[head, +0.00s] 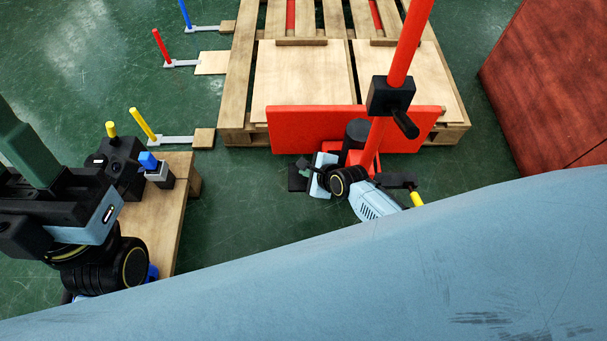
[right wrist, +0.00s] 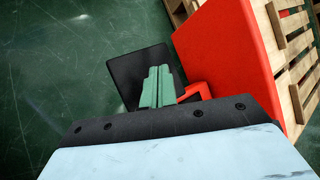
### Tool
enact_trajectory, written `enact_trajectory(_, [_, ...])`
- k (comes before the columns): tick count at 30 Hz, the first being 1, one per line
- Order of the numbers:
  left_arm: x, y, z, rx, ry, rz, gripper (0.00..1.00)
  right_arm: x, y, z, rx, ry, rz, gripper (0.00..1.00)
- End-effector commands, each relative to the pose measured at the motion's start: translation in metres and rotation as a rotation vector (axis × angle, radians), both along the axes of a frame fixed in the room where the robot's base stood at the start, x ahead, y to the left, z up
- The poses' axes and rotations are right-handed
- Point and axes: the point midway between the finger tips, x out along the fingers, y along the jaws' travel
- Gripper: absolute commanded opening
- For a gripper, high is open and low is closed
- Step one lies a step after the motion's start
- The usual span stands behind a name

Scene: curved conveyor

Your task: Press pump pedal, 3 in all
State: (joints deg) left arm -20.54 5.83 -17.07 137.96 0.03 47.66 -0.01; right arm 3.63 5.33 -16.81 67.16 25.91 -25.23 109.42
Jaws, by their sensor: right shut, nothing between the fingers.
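The pump pedal (right wrist: 135,65) is a flat black plate at the foot of the red pump unit, joined to it by a red arm (right wrist: 196,92). In the head view only a dark piece of the pedal (head: 296,180) shows beside my right gripper. My right gripper (right wrist: 157,88) has its green fingers shut and empty. They overlap the pedal in the right wrist view; contact cannot be told. In the head view this gripper (head: 304,166) is low, left of the red post. My left gripper (head: 25,145) is raised at the left edge, away from the pedal; its finger opening is unclear.
The red panel (head: 300,118) stands before the wooden pallet (head: 457,128). A red post (head: 410,40) carries a black handle box (head: 390,95). A wooden stand (head: 150,222) with a black box is at left. A large red block (head: 550,80) is at right. Green floor lies between.

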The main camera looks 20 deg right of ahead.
Motion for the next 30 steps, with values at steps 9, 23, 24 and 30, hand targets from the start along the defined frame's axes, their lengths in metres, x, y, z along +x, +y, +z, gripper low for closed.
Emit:
enact_trajectory(9, [0.0000, 0.0001, 0.0000, 0.000, 0.000, 0.000, 0.36, 0.0001, -0.0001, 0.0000, 0.000, 0.000, 0.000, 0.00])
enact_trajectory(23, [0.0001, 0.0000, 0.0012, 0.000, 0.000, 0.000, 0.36, 0.0001, 0.0002, -0.0084, 0.001, 0.000, -0.001, 0.00])
enact_trajectory(24, [0.0000, 0.0000, 0.0011, 0.000, 0.000, 0.000, 0.36, 0.0001, 0.0002, -0.0084, 0.001, 0.000, -0.001, 0.00])
enact_trajectory(30, [0.0001, 0.0000, 0.0011, 0.000, 0.000, 0.000, 0.36, 0.0000, 0.0001, -0.0092, 0.000, 0.000, 0.000, 0.00])
